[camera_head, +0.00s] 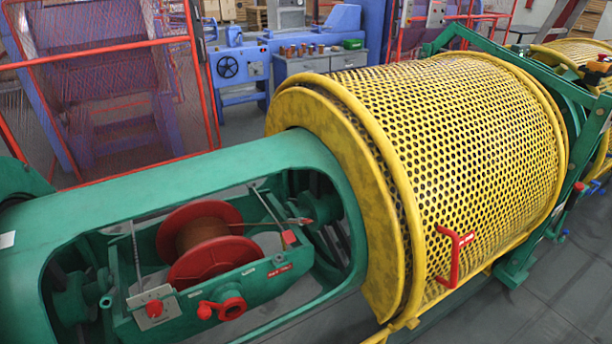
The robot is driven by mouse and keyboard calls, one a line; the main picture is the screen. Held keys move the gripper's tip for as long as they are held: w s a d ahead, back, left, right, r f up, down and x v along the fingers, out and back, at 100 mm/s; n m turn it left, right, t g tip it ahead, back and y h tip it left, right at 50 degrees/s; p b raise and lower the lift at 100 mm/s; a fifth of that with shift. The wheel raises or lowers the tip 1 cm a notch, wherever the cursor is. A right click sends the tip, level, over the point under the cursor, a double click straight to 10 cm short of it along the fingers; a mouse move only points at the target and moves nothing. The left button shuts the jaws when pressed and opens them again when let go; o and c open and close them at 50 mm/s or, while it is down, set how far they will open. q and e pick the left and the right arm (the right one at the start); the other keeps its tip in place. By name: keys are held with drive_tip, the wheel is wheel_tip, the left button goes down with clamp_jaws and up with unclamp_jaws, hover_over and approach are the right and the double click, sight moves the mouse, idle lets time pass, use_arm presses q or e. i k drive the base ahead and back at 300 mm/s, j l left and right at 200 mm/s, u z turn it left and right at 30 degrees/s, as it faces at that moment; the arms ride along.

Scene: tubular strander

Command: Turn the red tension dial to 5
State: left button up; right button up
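Red parts sit on the green cradle (245,283) inside the open window of the green tube. A red knob with a side lever (229,306) is on the cradle's front face. I cannot tell surely which is the tension dial, and no scale numbers or pointer setting are readable. A red spool with copper wire (205,241) lies in the cradle. Neither of my grippers is in view.
A yellow perforated guard (450,150) with a red handle (455,256) covers the tube to the right. The green tube's rim (190,180) surrounds the cradle opening. Behind are a red-framed mesh fence (110,48) and a grey cabinet (318,64) with copper-coloured pieces on top.

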sight(154, 308)
drive_tip(key=i, duration=0.45)
drive_tip(key=u, duration=1.5)
